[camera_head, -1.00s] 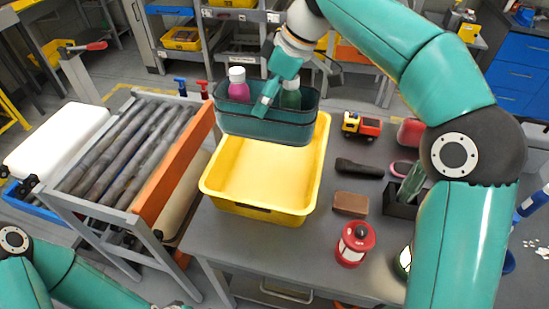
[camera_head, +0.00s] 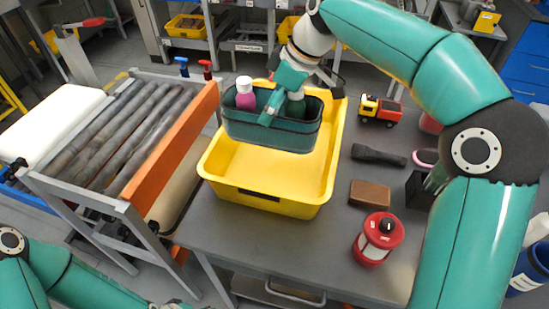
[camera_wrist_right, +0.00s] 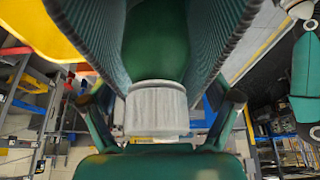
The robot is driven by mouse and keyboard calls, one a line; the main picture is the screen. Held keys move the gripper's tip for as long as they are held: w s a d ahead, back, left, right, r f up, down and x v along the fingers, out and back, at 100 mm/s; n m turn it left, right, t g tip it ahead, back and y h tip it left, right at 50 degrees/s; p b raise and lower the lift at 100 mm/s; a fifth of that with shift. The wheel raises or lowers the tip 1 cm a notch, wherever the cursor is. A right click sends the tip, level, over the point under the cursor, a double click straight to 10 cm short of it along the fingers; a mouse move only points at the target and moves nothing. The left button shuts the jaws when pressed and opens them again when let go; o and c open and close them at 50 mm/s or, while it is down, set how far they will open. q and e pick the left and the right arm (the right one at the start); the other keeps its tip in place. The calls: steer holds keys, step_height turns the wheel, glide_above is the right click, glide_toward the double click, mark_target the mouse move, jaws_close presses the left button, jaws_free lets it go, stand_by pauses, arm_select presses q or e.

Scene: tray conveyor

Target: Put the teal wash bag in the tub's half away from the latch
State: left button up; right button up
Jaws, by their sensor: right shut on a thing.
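The teal wash bag (camera_head: 250,133) is an open-topped dark teal caddy holding a pink bottle (camera_head: 245,97) with a white cap and a green bottle (camera_head: 296,105). My right gripper (camera_head: 275,108) is shut on the bag from above and holds it upright over the far part of the yellow tub (camera_head: 222,194). I cannot tell whether it touches the tub's floor. The right wrist view shows the bag's ribbed walls (camera_wrist_right: 222,30) and a white cap (camera_wrist_right: 157,105) close up. A dark patch (camera_head: 258,193) marks the tub's near wall; I cannot tell if it is the latch. My left gripper is out of frame.
A roller conveyor (camera_head: 125,125) with an orange side rail (camera_head: 170,150) stands left of the tub. On the grey table to its right are a toy truck (camera_head: 380,109), a dark torch-like object (camera_head: 378,155), a brown block (camera_head: 370,194) and a red lantern (camera_head: 378,240).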

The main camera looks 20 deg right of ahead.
step_height(320, 180, down, 16)
steer(key=shift+w+f, duration=0.1)
stand_by(0.4)
steer(key=o, duration=1.5)
steer(key=v, duration=1.2)
steer(key=shift+b, duration=0.35)
